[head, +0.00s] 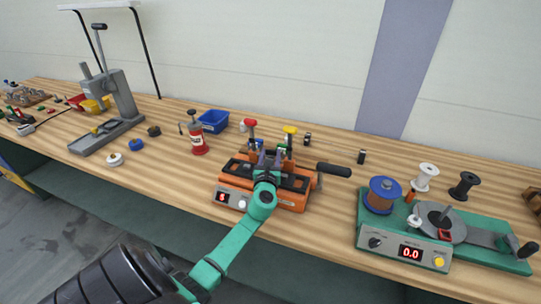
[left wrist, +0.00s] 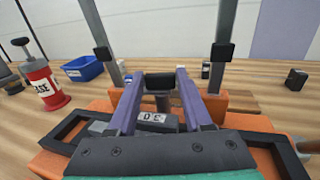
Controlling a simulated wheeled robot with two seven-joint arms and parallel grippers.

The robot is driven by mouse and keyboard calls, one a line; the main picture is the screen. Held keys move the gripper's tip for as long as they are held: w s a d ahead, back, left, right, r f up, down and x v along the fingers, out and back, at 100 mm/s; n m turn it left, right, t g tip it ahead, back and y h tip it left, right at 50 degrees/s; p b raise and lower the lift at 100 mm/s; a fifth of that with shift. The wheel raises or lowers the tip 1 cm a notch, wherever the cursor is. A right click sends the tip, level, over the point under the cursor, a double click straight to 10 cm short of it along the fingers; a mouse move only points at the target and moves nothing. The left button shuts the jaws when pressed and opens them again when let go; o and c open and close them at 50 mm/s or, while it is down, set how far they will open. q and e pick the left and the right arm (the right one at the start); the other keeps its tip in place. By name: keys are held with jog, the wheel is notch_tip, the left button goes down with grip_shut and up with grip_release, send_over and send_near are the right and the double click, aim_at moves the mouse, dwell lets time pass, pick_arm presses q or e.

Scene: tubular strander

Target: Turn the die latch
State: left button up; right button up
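The orange die machine (head: 294,202) stands on the bench in the middle of the head view, with a black frame on top and a small lit display. My left gripper (head: 268,160) reaches over it from the front. In the left wrist view, the gripper's two purple fingers (left wrist: 158,85) are apart, one on each side of a small black block (left wrist: 159,83). I cannot tell if they touch it. A grey block marked "30" (left wrist: 152,117) lies lower between the fingers. Which part is the die latch is not clear. My right gripper is not in view.
Two upright levers with red (head: 250,122) and yellow (head: 290,130) knobs rise behind the gripper. A black handle (head: 333,169) sticks out right. A red bottle (head: 197,139) and blue bin (head: 214,121) stand left.

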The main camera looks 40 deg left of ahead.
pick_arm(q)
grip_shut()
